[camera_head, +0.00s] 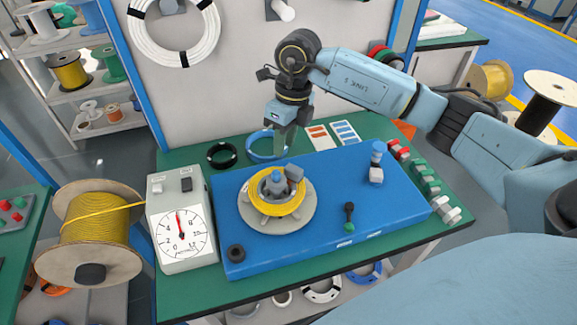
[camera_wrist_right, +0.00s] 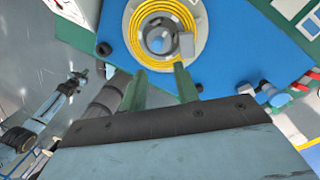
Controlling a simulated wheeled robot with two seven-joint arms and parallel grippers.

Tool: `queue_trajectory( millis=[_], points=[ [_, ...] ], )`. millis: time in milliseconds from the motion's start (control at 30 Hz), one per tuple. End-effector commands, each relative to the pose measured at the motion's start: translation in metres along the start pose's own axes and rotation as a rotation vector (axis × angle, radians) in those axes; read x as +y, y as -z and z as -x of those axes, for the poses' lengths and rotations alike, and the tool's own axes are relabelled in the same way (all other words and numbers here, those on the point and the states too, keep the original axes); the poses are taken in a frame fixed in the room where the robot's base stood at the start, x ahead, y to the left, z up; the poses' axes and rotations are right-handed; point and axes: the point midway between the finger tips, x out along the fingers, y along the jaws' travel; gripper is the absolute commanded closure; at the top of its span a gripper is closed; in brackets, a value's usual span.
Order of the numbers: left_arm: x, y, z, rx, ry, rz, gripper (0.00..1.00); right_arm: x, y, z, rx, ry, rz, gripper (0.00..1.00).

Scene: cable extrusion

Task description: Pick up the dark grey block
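A grey block (camera_head: 294,172), which looks like the dark grey block, sits on the right part of the yellow cable coil (camera_head: 263,205), beside the grey centre hub (camera_head: 275,184). It also shows in the right wrist view (camera_wrist_right: 186,43). My right gripper (camera_head: 289,148) points down behind and above the coil, apart from the block. In the right wrist view its two green fingers (camera_wrist_right: 160,70) are spread with nothing between them. My left gripper is not in the head view; a small arm end (camera_wrist_right: 77,77) at the left of the wrist view may be it.
The coil's round plate (camera_head: 292,218) rests on a blue board (camera_head: 320,241). A grey post with a blue top (camera_head: 376,174), a black-and-green peg (camera_head: 349,215) and a black ring (camera_head: 236,253) stand on it. A dial box (camera_head: 182,232) is at left.

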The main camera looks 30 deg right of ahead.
Motion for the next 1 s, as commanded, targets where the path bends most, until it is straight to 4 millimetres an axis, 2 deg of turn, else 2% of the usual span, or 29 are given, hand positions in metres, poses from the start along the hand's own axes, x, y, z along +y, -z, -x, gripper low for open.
queue_trajectory(
  millis=[33, 167, 267, 500, 767, 1000],
  points=[
    [0.0, -0.001, 0.0, -0.001, 0.0, 0.0, 1.0, -0.013, 0.005, 0.008, 0.027, 0.054, -0.013, 0.69],
    [0.0, -0.001, 0.0, -0.001, 0.0, 0.0, 1.0, -0.029, 0.013, 0.012, 0.071, 0.122, -0.033, 0.69],
    [0.0, -0.001, 0.0, -0.002, 0.0, 0.0, 1.0, -0.033, 0.016, -0.002, 0.081, 0.13, -0.037, 0.69],
    [0.0, -0.003, 0.001, -0.004, 0.0, 0.0, 1.0, -0.038, 0.019, -0.047, 0.078, 0.126, -0.036, 0.69],
    [0.0, -0.003, 0.001, -0.004, 0.0, 0.0, 1.0, -0.04, 0.019, -0.068, 0.075, 0.125, -0.034, 0.69],
    [0.0, -0.002, 0.003, -0.004, 0.0, 0.0, 1.0, -0.046, 0.018, -0.102, 0.076, 0.125, -0.035, 0.69]
  ],
)
